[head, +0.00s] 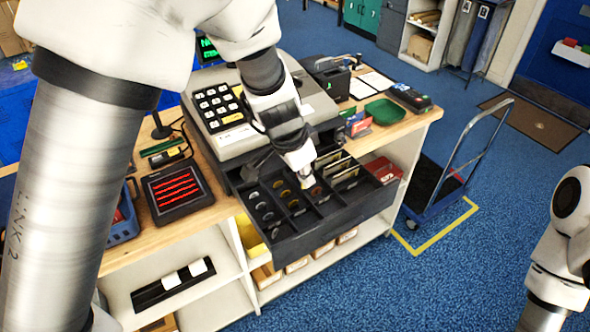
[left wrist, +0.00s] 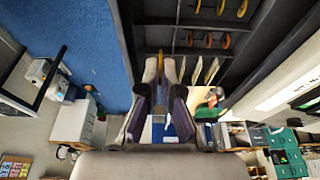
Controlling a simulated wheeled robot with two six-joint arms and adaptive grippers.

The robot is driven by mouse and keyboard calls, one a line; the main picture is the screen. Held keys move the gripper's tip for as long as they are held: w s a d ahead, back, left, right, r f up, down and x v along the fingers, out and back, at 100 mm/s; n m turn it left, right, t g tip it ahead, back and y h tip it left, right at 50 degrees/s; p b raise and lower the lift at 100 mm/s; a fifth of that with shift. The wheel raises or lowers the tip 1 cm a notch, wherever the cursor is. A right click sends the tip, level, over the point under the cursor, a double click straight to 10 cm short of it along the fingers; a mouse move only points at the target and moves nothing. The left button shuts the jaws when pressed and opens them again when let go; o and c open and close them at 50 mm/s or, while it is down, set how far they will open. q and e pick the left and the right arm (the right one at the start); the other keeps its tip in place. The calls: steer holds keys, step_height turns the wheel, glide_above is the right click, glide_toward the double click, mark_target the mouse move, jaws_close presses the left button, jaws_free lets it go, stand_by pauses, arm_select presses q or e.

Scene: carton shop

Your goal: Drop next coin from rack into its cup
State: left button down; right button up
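The open black cash drawer (head: 330,225) juts out below the register. Its cups hold dark, copper and gold round coins (head: 280,184), which also show in the left wrist view (left wrist: 208,40). My left gripper (head: 306,181) points down just above the drawer's middle cups. In the left wrist view the left gripper (left wrist: 160,65) has its fingertips close together on a thin yellow edge, seemingly a gold coin (left wrist: 160,60) seen edge-on. A black tray with red rows (head: 176,190) lies on the counter left of the register; I cannot tell whether it is the rack. My right gripper is out of frame.
The grey register (head: 215,105) stands behind the drawer. A green tray (head: 385,111) and a card terminal (head: 410,97) lie to the right. A shelf below holds a black holder with white rolls (head: 172,282). A blue trolley (head: 440,190) stands on the floor at right.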

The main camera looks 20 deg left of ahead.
arm_select(q)
step_height(320, 180, down, 6)
steer(key=a+b, duration=0.1)
steer(key=b, duration=0.2)
steer(key=shift+a, duration=0.2)
steer(key=c, duration=1.2)
jaws_free()
steer(key=shift+a+f, duration=0.15)
steer(key=shift+c, duration=0.2)
steer(key=shift+d, duration=0.2)
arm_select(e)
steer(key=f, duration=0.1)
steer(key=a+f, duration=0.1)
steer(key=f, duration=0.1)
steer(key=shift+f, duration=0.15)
arm_select(q)
steer(key=v, duration=1.2)
